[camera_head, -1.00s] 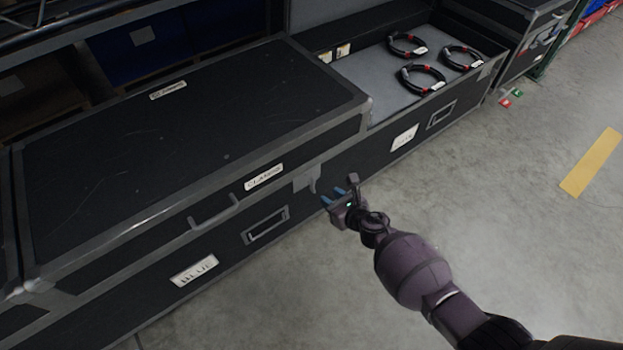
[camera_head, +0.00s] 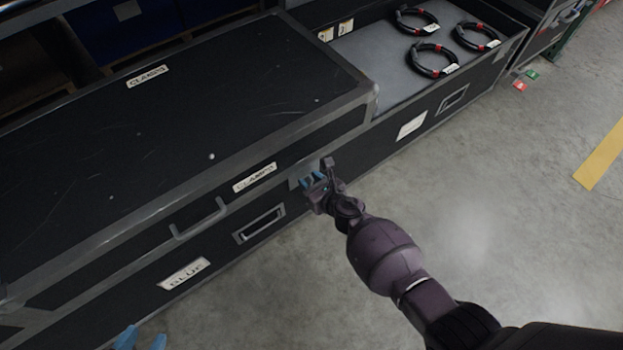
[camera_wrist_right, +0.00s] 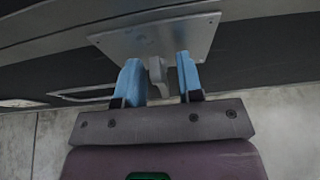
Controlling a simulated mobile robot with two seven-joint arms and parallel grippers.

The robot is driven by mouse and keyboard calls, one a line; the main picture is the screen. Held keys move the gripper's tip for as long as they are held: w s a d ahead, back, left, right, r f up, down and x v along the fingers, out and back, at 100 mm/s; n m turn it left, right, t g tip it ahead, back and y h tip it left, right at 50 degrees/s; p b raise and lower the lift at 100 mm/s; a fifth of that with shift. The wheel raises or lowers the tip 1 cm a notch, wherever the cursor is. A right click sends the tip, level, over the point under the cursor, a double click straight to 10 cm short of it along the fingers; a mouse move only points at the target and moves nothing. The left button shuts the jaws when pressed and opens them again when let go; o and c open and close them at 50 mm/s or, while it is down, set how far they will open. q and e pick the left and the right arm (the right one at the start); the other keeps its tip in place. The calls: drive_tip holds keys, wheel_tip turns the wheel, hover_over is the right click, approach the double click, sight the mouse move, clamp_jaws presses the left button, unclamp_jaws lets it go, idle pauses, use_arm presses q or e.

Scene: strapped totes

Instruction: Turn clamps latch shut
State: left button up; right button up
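The clamps case (camera_head: 190,120) is a black case with grey metal edges and "CLAMPS" labels, its lid down. Its latch (camera_head: 298,183) is a grey plate on the front, mostly hidden behind my right gripper (camera_head: 312,181) in the head view. In the right wrist view the latch plate (camera_wrist_right: 150,40) has a small grey lever (camera_wrist_right: 157,75) hanging down. My right gripper (camera_wrist_right: 160,80) is open, its blue fingers on either side of the lever, with a gap visible on the right. My left gripper (camera_head: 142,339) shows only blue fingertips, apart and empty, at the bottom edge.
An open case (camera_head: 375,65) with several cable coils (camera_head: 417,20) stands to the right of the clamps case. A handle (camera_head: 201,219) and a "BLUE" label (camera_head: 184,274) are on the front. The concrete floor (camera_head: 480,220) in front is clear.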

clamp_jaws()
